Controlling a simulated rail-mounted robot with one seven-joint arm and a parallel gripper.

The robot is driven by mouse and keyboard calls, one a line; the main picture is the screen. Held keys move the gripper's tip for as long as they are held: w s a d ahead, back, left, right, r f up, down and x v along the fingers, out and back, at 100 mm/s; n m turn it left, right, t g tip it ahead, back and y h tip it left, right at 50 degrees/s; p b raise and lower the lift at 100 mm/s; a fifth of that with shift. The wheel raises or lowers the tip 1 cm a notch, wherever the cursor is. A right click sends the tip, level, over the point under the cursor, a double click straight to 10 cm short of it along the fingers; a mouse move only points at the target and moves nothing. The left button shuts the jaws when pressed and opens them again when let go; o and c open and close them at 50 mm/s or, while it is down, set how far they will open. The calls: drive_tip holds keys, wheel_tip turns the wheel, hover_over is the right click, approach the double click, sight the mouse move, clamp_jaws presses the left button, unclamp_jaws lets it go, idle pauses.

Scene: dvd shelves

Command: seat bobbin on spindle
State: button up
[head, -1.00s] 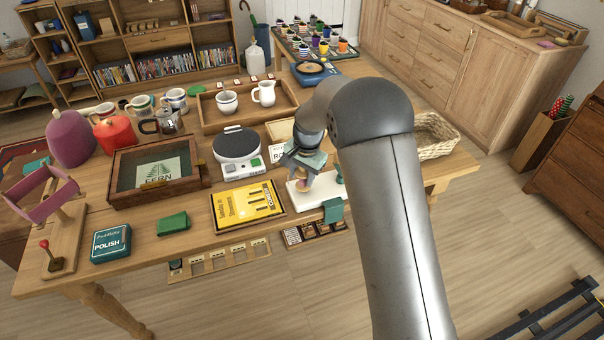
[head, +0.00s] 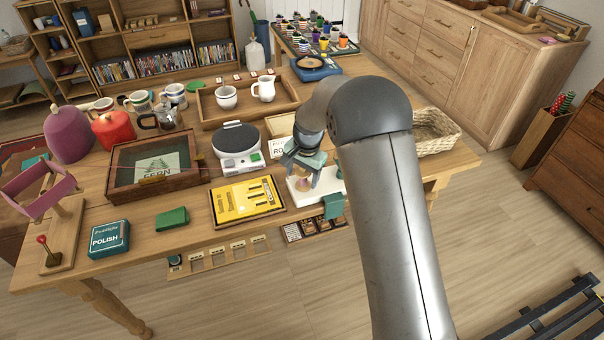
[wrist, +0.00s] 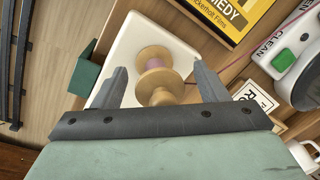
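The bobbin (wrist: 154,77), pale wood with wide flanges and a purple wound middle, is over the white base (wrist: 133,38) in the wrist view. In the head view the bobbin (head: 302,184) is small and partly hidden by my gripper (head: 304,178). My gripper (wrist: 158,70) is open in the wrist view, one finger on each side of the bobbin with a gap at both sides. The white base (head: 300,197) lies at the table's front edge. I cannot make out the spindle or whether the bobbin is around it.
A green block (wrist: 86,68) is at the base's edge. A wicker basket (head: 437,130) stands to the right.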

sight(308, 176)
wheel_tip(308, 176, up, 17)
drive_tip(key=s+d, duration=0.1)
drive_tip(key=shift+s+d+r+b, duration=0.15)
drive_tip(key=shift+d+b, duration=0.2)
drive_tip(key=shift+d, duration=0.05)
idle(0.4)
drive_tip(key=s+d+r+n, duration=0.1)
drive_tip(key=s+d+n, duration=0.1)
drive_tip(key=s+d, duration=0.45)
drive_tip(key=s+d+r+n, duration=0.1)
drive_tip(key=s+d, duration=0.3)
drive_tip(key=s, duration=0.6)
drive_tip(key=s+d+f+n, duration=0.1)
drive_tip(key=s+d+f, duration=0.1)
drive_tip(key=s, duration=0.6)
drive_tip(key=s+d+f+n+h+p, duration=0.1)
drive_tip(key=s+d+f+n, duration=0.1)
drive_tip(key=s, duration=0.7)
drive_tip(key=shift+s+d+f, duration=0.15)
drive_tip(key=shift+d+f, duration=0.15)
drive_tip(key=shift+f, duration=0.25)
